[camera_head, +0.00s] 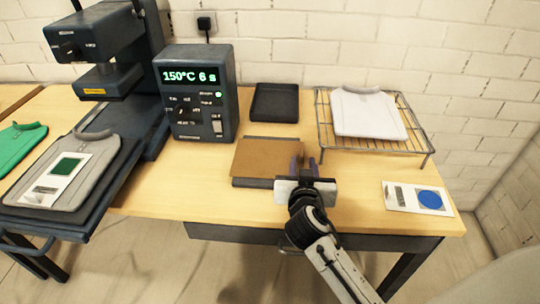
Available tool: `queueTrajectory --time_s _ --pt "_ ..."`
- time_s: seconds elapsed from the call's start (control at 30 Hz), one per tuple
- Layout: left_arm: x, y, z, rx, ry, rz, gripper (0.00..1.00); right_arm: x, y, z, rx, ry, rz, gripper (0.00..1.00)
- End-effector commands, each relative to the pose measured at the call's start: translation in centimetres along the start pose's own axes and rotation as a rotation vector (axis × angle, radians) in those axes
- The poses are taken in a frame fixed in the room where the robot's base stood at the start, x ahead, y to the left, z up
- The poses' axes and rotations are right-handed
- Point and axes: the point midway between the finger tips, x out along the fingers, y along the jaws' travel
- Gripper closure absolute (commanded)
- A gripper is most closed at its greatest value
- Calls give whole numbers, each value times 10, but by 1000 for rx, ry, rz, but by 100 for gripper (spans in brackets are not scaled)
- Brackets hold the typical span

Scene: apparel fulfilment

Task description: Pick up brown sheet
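The brown sheet (264,157) lies flat on a dark low base (252,182) near the middle of the table. My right gripper (305,163) is at the sheet's right edge. Its two purple fingers stand apart with a gap between them, and the left finger overlaps the sheet's edge in the view. I cannot tell whether it touches the sheet. My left gripper is not in view.
A control box (200,95) reading 150°C and a heat press (100,55) stand left. A grey shirt (68,175) lies on the press plate. A black tray (275,102) is behind the sheet. A wire rack (420,143) holds a white shirt (368,113). A blue-dot card (417,198) lies right.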

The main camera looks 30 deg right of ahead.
Motion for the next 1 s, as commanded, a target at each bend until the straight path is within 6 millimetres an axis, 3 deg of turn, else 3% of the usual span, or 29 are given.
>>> queueTrajectory --time_s 0.4,0.67,0.83,1.0 --pt "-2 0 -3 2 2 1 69 50 -1 0 -2 -1 -2 73" --pt "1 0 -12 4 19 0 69 54 -1 0 0 -1 -2 73" --pt "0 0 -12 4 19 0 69 53 0 0 0 -1 -2 98" --pt "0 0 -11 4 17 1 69 53 -1 0 0 -1 -2 100"
